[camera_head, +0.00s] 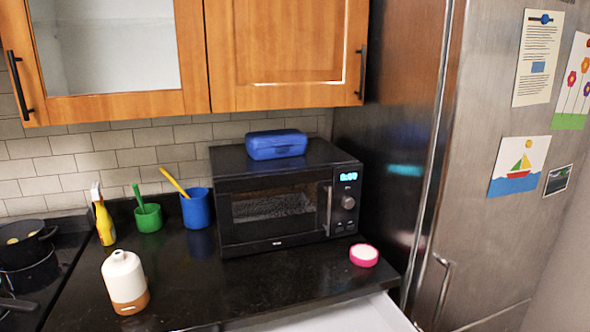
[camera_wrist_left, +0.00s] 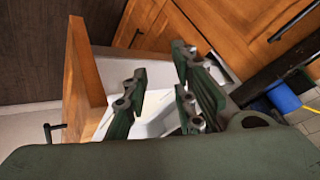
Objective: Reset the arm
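My left gripper (camera_wrist_left: 160,92) shows in the left wrist view, with its dark green fingers spread apart and nothing seen between them. Behind the fingers is an open drawer with a wooden front (camera_wrist_left: 86,78) and a white inside. A pale object seems to lie in it, partly hidden by the fingers. In the head view a white part of what looks like the drawer (camera_head: 350,316) shows below the counter's front edge. Neither gripper shows in the head view, and my right gripper is in no view.
A black microwave (camera_head: 270,205) with a blue box (camera_head: 276,145) on top stands on the dark counter (camera_head: 185,275). A white and brown bottle (camera_head: 124,280), green cup (camera_head: 148,218), blue cup (camera_head: 197,208) and pink-rimmed round item (camera_head: 363,256) stand around it. A steel fridge (camera_head: 490,220) is at right.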

